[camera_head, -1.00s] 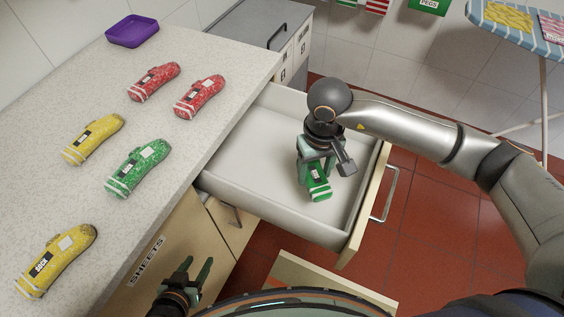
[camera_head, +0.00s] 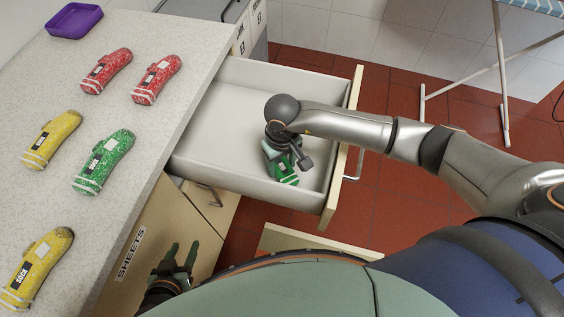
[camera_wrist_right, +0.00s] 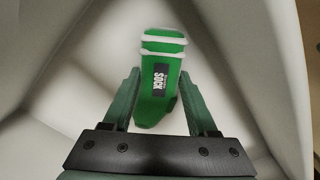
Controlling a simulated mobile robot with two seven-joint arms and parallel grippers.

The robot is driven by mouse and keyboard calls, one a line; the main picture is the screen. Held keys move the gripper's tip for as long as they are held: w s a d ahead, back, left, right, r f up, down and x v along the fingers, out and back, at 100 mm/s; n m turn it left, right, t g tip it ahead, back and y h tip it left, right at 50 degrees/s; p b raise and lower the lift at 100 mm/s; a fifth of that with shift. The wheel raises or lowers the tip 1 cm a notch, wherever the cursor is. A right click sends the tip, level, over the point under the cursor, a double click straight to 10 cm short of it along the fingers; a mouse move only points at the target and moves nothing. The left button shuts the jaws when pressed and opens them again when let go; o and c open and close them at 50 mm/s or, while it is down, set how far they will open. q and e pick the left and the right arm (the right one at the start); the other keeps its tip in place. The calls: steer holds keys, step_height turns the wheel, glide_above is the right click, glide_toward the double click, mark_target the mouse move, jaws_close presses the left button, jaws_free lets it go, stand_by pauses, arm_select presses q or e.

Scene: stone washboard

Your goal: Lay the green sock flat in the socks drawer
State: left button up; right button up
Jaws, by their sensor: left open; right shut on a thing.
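A green sock (camera_head: 287,177) with white stripes and a "SOCK" label is in my right gripper (camera_head: 281,160), inside the open drawer (camera_head: 225,120) near its front right corner. In the right wrist view the sock (camera_wrist_right: 160,75) sits between the two green fingers, its striped end away from the palm. I cannot tell whether it touches the drawer floor. The rest of the drawer looks empty. A second green sock (camera_head: 104,161) lies on the counter. My left gripper (camera_head: 182,254) is open and empty, low in front of the cabinet.
Two red socks (camera_head: 107,70) and two yellow socks (camera_head: 51,140) lie on the counter (camera_head: 150,110), with a purple tray (camera_head: 74,20) at its back. A "SHEETS" drawer (camera_head: 130,252) is below the counter. The drawer's handle (camera_head: 356,165) sticks out over the red floor.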

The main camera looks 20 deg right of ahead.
mark_target(282, 167)
steer(key=shift+f, duration=0.1)
steer(key=shift+f+b, duration=0.15)
steer(key=shift+b, duration=0.15)
steer(key=o, duration=1.3)
step_height(282, 167, up, 13)
steer(key=shift+f, duration=0.2)
